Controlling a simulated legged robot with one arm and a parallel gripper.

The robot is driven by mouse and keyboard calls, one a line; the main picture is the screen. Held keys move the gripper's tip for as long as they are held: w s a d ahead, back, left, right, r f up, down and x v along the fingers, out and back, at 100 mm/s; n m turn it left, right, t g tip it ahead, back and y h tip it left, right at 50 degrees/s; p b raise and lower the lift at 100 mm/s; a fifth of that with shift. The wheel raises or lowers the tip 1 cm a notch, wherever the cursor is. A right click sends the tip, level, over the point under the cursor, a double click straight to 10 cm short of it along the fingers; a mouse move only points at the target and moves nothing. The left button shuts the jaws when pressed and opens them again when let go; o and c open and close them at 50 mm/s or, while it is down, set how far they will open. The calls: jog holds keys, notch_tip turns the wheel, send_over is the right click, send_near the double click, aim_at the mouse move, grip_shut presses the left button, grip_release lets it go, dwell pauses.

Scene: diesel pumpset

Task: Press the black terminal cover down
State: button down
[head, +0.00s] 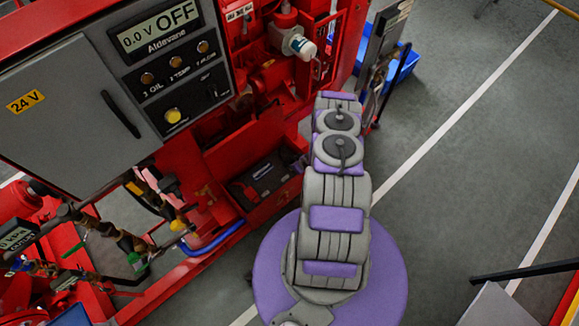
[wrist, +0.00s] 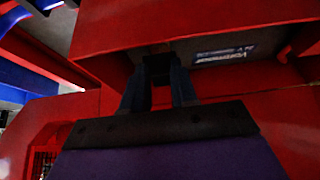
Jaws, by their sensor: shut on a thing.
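The battery (head: 264,177) is a dark box with a pale label, low in a recess of the red frame in the head view. Its label (wrist: 225,53) shows in the wrist view under a red ledge. My gripper (wrist: 159,82) reaches into that recess, with its two dark fingers pointing away from the camera. The fingers are shut on a small black block, which looks like the black terminal cover (wrist: 157,67). Shadow hides its lower edge and hinge, so I cannot tell how far down it is. In the head view my arm largely hides the gripper.
The red frame closes in above and beside my gripper. A grey control box (head: 70,105) and a panel reading OFF (head: 160,40) stand above left. A blue hose (head: 215,238) curves below the battery. Open grey floor (head: 470,150) lies to the right.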

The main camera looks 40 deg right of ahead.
jog(key=shift+s+f, duration=0.65)
jog(key=shift+f, duration=0.15)
jog(key=c, duration=0.9)
grip_release()
jog(key=shift+w, duration=0.2)
jog(key=p+v, duration=0.4)
jog(key=v, duration=1.3)
jog(key=shift+d+r, duration=0.1)
jog(key=shift+r, duration=0.05)
jog(key=shift+w, duration=0.15)
